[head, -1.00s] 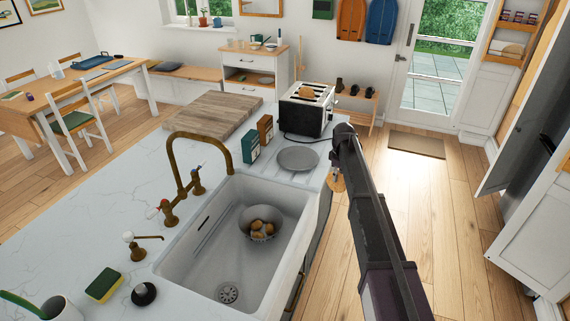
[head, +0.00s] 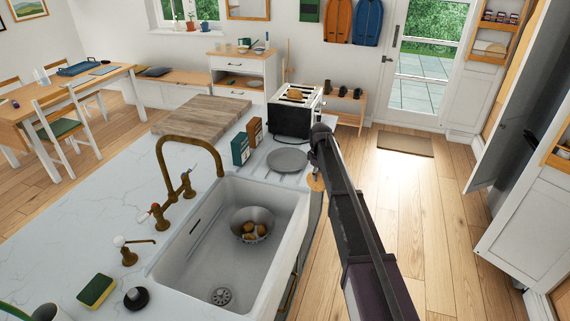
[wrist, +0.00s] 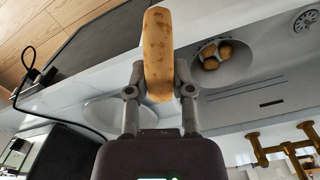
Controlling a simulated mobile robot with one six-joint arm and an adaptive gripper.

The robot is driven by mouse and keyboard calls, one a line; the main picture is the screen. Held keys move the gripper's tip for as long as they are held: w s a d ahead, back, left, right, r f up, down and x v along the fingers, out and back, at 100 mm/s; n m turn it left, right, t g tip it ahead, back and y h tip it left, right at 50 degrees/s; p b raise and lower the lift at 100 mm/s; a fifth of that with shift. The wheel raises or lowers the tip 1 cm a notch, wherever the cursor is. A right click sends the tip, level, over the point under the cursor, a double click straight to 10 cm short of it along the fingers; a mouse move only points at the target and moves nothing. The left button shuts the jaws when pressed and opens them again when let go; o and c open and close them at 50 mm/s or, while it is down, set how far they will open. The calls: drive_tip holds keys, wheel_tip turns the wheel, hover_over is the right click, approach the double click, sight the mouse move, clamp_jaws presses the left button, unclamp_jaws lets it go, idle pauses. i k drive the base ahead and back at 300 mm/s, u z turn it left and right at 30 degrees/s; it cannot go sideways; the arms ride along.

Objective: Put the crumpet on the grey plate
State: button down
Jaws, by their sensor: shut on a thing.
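The crumpet (wrist: 158,55), a pale, brown-spotted round seen edge-on in the wrist view, is between the fingers of my gripper (wrist: 158,90). My gripper is shut on it. In the head view the crumpet (head: 317,182) shows as a small tan piece below the dark end of my arm, just right of the counter edge; the fingers are mostly hidden there. The grey plate (head: 287,160) lies empty on the counter, just left of my gripper. The plate also shows in the wrist view (wrist: 112,112), partly behind a finger.
A toaster (head: 290,119) with a bread item in its top stands behind the plate. Two small boxes (head: 247,142) stand left of the plate. The sink (head: 200,250) in front holds a colander (head: 266,218) with several round brown items. A brass tap (head: 170,165) rises beside it.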

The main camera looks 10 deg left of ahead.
sight(287, 165)
drive_tip(key=z, duration=0.05)
drive_tip(key=i, duration=1)
drive_tip(key=u, duration=0.05)
